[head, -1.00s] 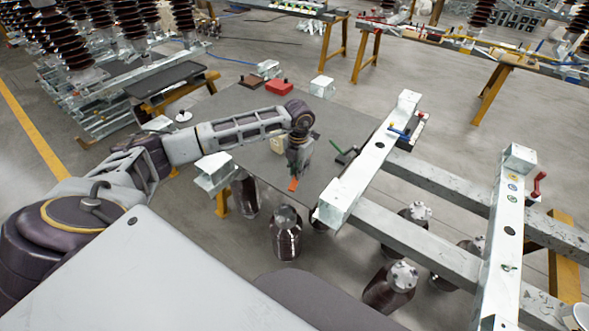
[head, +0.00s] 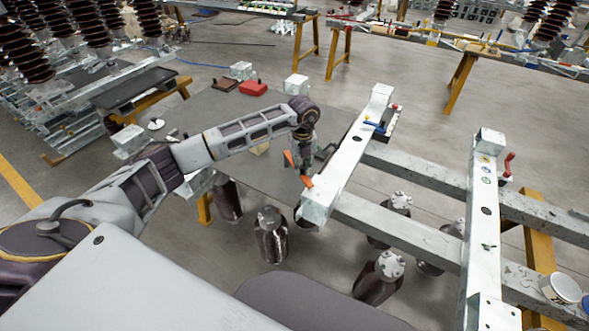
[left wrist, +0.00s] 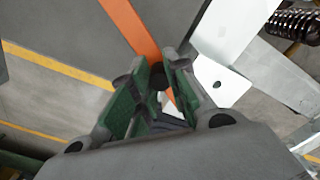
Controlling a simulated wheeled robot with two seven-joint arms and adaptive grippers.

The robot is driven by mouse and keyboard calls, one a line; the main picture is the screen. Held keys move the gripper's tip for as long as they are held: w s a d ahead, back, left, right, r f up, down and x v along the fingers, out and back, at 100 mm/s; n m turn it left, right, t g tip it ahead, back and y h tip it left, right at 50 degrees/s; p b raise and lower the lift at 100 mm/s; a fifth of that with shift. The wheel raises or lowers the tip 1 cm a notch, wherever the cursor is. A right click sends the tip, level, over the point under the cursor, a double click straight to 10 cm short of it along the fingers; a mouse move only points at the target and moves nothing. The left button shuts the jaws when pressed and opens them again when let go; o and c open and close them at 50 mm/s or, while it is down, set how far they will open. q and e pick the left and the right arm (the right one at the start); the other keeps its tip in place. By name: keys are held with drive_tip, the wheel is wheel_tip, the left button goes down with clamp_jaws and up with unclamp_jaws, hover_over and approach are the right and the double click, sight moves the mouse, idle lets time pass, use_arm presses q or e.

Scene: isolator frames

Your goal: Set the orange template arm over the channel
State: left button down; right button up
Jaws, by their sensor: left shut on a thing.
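The orange template arm (head: 307,181) shows as short orange pieces on both sides of my left gripper (head: 304,168). In the left wrist view it is a long orange strip (left wrist: 133,28) running down between the green-padded fingers (left wrist: 163,78). The left gripper is shut on it. The galvanised channel (head: 347,158) lies just right of the gripper, and the strip's lower end is close to the channel's near end. I cannot tell whether they touch. A pale metal piece beside the fingers in the left wrist view (left wrist: 228,42) appears to be this channel. My right gripper is out of view.
A grey tabletop (head: 222,112) lies behind the gripper, with a red block (head: 253,89) and a metal block (head: 295,84). A second channel (head: 484,220) and crossing beams (head: 425,172) fill the right. Dark insulators (head: 272,240) stand below.

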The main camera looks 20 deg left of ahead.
use_arm(q)
drive_tip(key=w+d+n, duration=0.2)
drive_tip(key=w+n, duration=0.4)
drive_tip(key=shift+w+d+n+b, duration=0.2)
drive_tip(key=shift+w+n+b, duration=0.1)
drive_tip(key=shift+n+b, duration=0.1)
drive_tip(key=c, duration=1.3)
unclamp_jaws()
drive_tip(key=shift+c, duration=0.2)
wheel_tip(320, 180, up, 12)
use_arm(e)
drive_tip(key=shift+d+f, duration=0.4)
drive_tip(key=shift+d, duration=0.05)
